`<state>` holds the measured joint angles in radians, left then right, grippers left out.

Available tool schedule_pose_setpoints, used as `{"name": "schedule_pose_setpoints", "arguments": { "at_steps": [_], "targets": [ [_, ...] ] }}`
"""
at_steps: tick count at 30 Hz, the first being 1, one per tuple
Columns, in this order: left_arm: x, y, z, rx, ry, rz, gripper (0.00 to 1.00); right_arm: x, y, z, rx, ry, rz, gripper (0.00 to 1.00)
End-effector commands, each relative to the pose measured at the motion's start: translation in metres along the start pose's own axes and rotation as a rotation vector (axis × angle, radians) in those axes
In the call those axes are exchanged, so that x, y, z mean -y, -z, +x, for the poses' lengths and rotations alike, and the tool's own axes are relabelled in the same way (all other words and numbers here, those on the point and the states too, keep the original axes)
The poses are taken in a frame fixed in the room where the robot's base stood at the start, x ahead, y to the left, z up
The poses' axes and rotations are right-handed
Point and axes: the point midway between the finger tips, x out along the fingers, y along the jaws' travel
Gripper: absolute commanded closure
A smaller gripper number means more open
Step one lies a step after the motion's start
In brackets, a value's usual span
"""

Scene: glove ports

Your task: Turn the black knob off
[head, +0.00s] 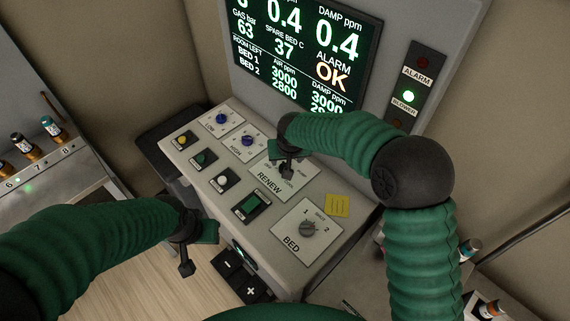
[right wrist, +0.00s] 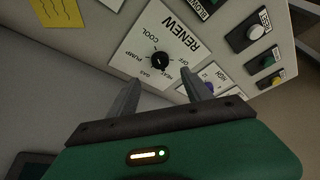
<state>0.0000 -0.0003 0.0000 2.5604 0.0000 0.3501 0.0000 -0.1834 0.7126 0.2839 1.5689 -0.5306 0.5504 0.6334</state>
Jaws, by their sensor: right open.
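The black knob (right wrist: 160,61) sits on a white RENEW plate (right wrist: 150,38), with words such as COOL, PUMP, GAS and OFF around it. Which word its pointer faces is too small to tell. My right gripper (right wrist: 160,84) is open and empty in the right wrist view. Its two fingers point at the panel on either side of the knob's line, apart from the knob. In the head view my right gripper (head: 287,160) is over the RENEW plate (head: 277,179) and hides most of the knob. My left gripper (head: 187,255) hangs left of the console's front edge, away from the knob.
The sloped console (head: 225,168) also carries blue knobs (head: 247,140), several push buttons, a green switch (head: 251,206), a grey BED knob (head: 309,228) and a yellow note (head: 338,205). A screen (head: 305,50) and lamp strip (head: 410,85) stand behind. A vial rack (head: 40,160) is left.

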Motion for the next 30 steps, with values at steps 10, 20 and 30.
{"name": "schedule_pose_setpoints", "arguments": {
  "at_steps": [10, 20, 30],
  "targets": [
    [0.0, 0.005, -0.019, 0.0, 0.0, 0.0, 0.64, 0.001, -0.001, 0.081, 0.001, 0.0, -0.002, 0.42],
    [0.0, 0.005, -0.021, 0.0, 0.0, 0.0, 0.64, 0.001, 0.0, 0.101, -0.002, 0.0, -0.001, 0.42],
    [0.0, 0.005, -0.021, 0.0, 0.0, 0.0, 0.64, 0.001, 0.0, 0.1, -0.002, -0.001, -0.001, 0.74]
  ]
}}
